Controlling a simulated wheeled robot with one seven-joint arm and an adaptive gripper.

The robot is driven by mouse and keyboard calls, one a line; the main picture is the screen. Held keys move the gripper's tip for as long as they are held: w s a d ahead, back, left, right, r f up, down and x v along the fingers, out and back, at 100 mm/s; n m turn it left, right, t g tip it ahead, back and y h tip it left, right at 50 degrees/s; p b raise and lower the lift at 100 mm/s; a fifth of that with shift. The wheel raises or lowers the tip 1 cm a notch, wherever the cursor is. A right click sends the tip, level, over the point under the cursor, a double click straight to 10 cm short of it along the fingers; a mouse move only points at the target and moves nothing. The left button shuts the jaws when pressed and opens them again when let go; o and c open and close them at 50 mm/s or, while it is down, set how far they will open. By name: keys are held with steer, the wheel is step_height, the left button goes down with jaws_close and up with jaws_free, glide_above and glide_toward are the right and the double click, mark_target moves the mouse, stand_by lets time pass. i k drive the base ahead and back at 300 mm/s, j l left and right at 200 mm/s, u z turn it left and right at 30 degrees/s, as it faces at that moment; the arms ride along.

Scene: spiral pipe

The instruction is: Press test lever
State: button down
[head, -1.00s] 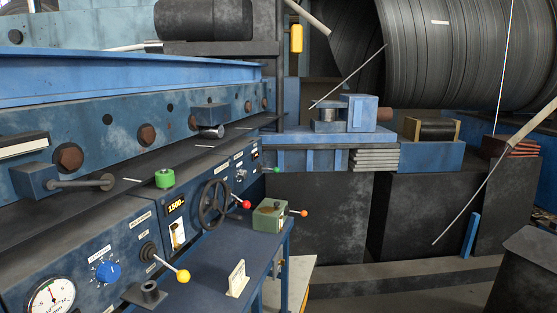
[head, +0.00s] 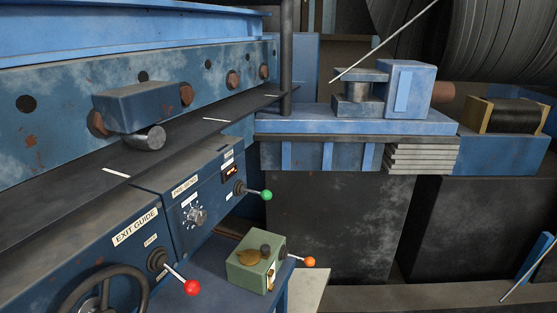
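No lever in view carries a readable "test" label. A small green box (head: 256,264) sits on the blue side shelf, with an orange-knobbed lever (head: 309,262) sticking out to its right. A red-knobbed lever (head: 191,287) stands out from the panel below the "EXIT GUIDE" label (head: 136,226). My gripper is not in view, and nothing touches these levers.
A black handwheel (head: 108,292) is at the lower left. A dark strip bed (head: 85,190) runs along the machine above the panels. A blue bench (head: 345,125) with a clamp block closes off the back. Dark blocks (head: 340,215) stand beneath it. Bare floor shows at lower right.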

mark_target(266, 195)
steer(key=i+l, duration=0.25)
steer(key=i, duration=0.25)
steer(key=i+l, duration=0.2)
steer(key=i, duration=0.35)
